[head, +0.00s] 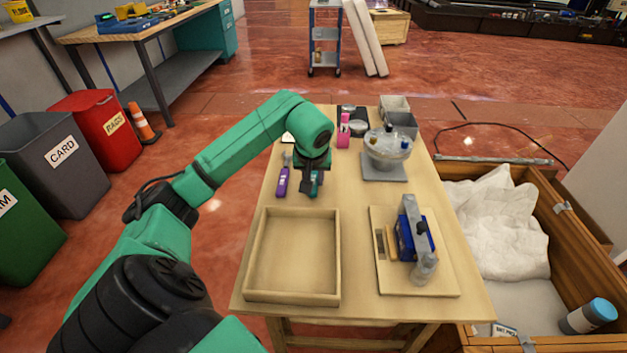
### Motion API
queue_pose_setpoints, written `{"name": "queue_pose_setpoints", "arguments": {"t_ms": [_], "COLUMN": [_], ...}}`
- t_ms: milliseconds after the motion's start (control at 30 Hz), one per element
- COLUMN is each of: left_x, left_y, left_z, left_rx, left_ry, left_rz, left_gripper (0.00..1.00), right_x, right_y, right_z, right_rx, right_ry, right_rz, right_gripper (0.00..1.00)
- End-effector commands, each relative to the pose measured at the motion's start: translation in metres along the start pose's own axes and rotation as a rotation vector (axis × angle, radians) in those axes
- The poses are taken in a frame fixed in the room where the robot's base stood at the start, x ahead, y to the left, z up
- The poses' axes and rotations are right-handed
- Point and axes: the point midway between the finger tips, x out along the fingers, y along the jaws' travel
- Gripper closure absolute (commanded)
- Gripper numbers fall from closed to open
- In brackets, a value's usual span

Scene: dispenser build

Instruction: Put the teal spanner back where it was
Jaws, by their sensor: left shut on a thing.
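My left gripper (312,190) reaches down over the table's left half, behind the wooden tray. It is shut on the teal spanner (319,180), of which only a small teal part shows beside the dark fingers. The rest of the spanner is hidden by the gripper and arm. I cannot tell whether the spanner touches the table. A purple-handled tool (282,181) lies on the table just left of the gripper. My right gripper is not in view.
An empty wooden tray (247,255) is at front left. A board (440,284) bears a blue and grey device (413,240). A glass bowl on a grey base (384,170), a pink tool (343,131) and grey bins (403,122) stand behind. A wooden crate (590,265) adjoins the right side.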

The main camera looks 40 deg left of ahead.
Motion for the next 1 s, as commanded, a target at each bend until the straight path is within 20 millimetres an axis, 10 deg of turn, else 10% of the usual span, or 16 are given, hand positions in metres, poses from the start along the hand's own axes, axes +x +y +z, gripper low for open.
{"name": "queue_pose_setpoints", "arguments": {"t_ms": [333, 367, 433, 767, 1000], "left_x": [0.005, 0.005, 0.004, 0.001, -0.047], "left_y": [0.0, 0.0, 0.0, 0.001, 0.001], "left_z": [0.002, 0.002, 0.002, 0.001, -0.002], "left_rx": [0.0, 0.0, 0.0, 0.0, 0.0], "left_ry": [0.003, 0.002, 0.002, 0.001, 0.008], "left_rz": [0.001, 0.001, 0.001, 0.002, 0.003], "left_gripper": [1.0, 0.63, 0.41, 0.41, 0.41], "right_x": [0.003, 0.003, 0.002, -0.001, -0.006], "right_y": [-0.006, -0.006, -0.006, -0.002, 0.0], "right_z": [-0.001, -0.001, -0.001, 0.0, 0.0], "right_rx": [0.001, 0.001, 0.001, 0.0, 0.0], "right_ry": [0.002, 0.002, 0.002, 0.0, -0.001], "right_rz": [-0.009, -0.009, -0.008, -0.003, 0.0], "right_gripper": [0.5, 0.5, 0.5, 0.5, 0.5]}}
